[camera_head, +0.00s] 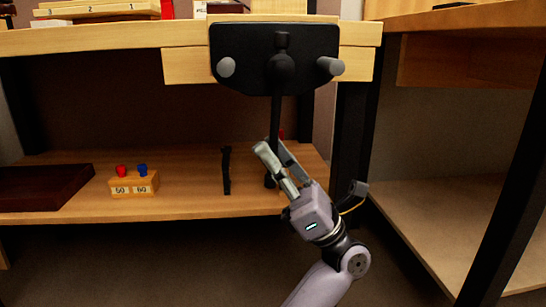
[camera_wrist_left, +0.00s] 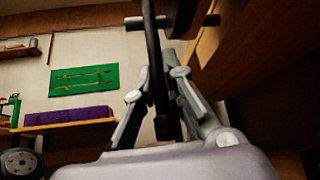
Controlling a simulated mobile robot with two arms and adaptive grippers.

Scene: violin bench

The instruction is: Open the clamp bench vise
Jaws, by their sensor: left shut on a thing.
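The black bench vise (camera_head: 310,70) is mounted on the front edge of the wooden bench, with a grey rod end on each side of its screw hub. Its dark handle bar (camera_head: 276,115) hangs straight down from the hub. My left gripper (camera_head: 270,148) is shut on the lower part of this handle, below the vise. In the left wrist view the handle (camera_wrist_left: 154,60) runs down between the two fingers of the gripper (camera_wrist_left: 160,85). The handle's lower end is partly hidden by the fingers in the head view. My right gripper is not in view.
The bench's lower shelf (camera_head: 80,213) holds a small block (camera_head: 133,190) with red and blue knobs, a dark red box (camera_head: 45,188) and a thin black item (camera_head: 226,170). A black bench leg (camera_head: 352,150) stands close right of my gripper. Another wooden unit (camera_head: 445,180) is at right.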

